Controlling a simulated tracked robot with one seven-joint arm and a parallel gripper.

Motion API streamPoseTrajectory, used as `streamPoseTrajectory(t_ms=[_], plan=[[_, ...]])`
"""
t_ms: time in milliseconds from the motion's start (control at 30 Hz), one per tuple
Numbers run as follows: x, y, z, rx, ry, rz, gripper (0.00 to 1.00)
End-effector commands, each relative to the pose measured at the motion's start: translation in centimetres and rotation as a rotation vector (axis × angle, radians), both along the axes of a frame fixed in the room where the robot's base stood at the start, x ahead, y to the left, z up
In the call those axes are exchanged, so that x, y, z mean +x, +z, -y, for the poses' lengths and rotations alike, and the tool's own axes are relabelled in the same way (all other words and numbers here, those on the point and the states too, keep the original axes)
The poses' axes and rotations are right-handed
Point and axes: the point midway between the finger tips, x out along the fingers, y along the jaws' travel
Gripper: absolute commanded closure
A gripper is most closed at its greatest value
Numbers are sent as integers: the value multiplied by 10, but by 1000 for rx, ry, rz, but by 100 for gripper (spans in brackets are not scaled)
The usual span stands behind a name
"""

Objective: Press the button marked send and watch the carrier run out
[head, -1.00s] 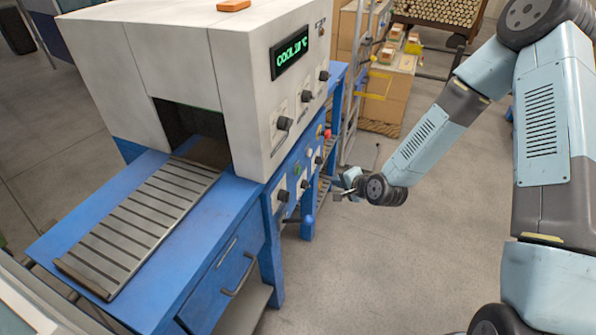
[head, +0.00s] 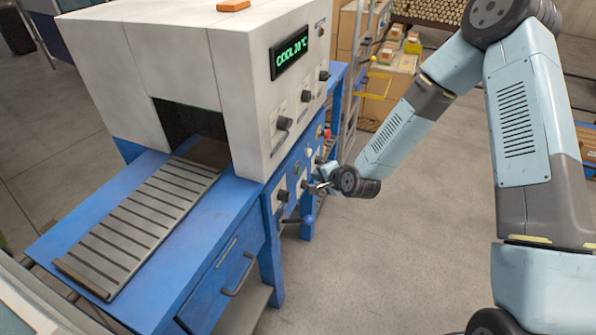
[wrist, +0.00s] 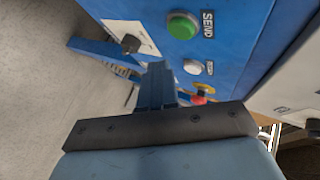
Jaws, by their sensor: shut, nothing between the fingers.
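The green send button (wrist: 183,26) sits on the blue front panel (wrist: 232,62) in the wrist view, beside a black label reading SEND (wrist: 207,24). My gripper (wrist: 156,70) is shut and empty, its fingertips below the green button in that picture and apart from it. In the head view my gripper (head: 314,188) is at the front panel of the blue and white machine (head: 150,45), close to its knobs. The slatted carrier (head: 140,225) lies on the blue table in front of the dark machine opening (head: 190,120).
A white button (wrist: 193,67) and a red button with a yellow collar (wrist: 202,94) are on the same panel. A black knob (wrist: 131,44) is to the left. The display (head: 290,53) reads COOL and a temperature.

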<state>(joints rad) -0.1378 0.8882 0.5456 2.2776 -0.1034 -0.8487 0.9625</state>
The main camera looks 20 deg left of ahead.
Motion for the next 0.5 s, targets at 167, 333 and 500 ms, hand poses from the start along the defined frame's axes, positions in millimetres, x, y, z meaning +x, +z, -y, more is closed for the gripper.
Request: streamPoseTrajectory(t_ms=[167,333,500], plan=[[1,0,-15,1,0,-1,100],[1,0,-21,0,1,0,100],[1,0,-21,1,0,-1,100]])
